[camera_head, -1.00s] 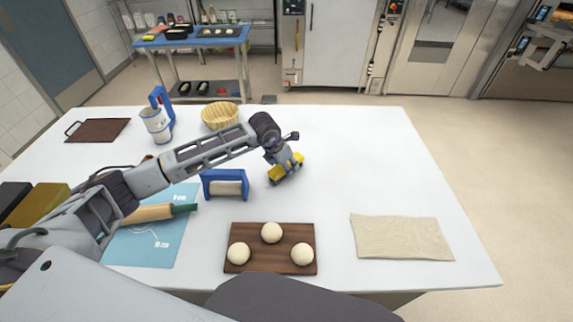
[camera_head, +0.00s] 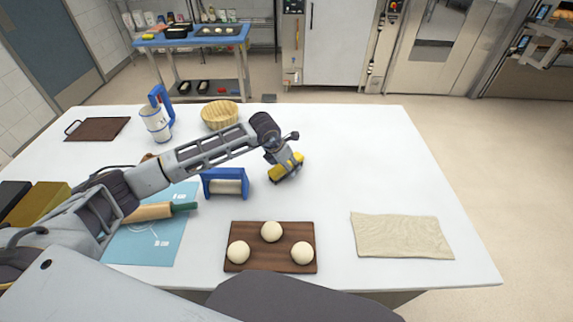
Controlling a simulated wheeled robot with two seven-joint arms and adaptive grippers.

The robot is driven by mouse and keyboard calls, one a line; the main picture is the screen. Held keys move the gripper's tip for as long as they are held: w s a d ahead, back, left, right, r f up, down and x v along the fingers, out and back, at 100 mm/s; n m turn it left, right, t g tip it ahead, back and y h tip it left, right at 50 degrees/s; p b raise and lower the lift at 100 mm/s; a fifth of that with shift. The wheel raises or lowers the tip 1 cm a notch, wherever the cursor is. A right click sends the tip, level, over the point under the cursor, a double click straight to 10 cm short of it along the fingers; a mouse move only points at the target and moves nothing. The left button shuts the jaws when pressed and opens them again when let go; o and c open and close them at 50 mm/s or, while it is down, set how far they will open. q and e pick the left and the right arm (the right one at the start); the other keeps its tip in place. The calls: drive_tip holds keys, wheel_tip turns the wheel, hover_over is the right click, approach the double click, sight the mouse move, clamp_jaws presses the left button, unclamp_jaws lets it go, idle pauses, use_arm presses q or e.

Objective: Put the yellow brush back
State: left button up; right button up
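The yellow brush (camera_head: 281,173) lies on the white table, right of the blue-framed roller tool. My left arm reaches in from the left, and my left gripper (camera_head: 285,164) is right at the brush, pointing down at it. The fingers overlap the brush, and their tips are too small and partly hidden to tell whether they grip it. The brush appears at table height. My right gripper is not in view.
The blue-framed roller (camera_head: 210,187) stands close left of the brush. A wicker basket (camera_head: 220,115) and a white-and-blue jug (camera_head: 155,122) stand behind. A dough board (camera_head: 270,262) and a cloth (camera_head: 400,237) lie in front.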

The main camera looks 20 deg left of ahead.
use_arm(q)
drive_tip(key=shift+r, duration=0.1)
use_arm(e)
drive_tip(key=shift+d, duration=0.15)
use_arm(q)
drive_tip(key=shift+r, duration=0.1)
drive_tip(key=b+v, duration=0.1)
drive_tip(key=v, duration=0.9)
drive_tip(key=shift+s+a+r, duration=0.1)
drive_tip(key=shift+s+r, duration=0.1)
drive_tip(key=shift+r, duration=0.05)
drive_tip(key=shift+s+a+r, duration=0.1)
drive_tip(key=shift+s+r, duration=0.1)
drive_tip(key=shift+r, duration=0.35)
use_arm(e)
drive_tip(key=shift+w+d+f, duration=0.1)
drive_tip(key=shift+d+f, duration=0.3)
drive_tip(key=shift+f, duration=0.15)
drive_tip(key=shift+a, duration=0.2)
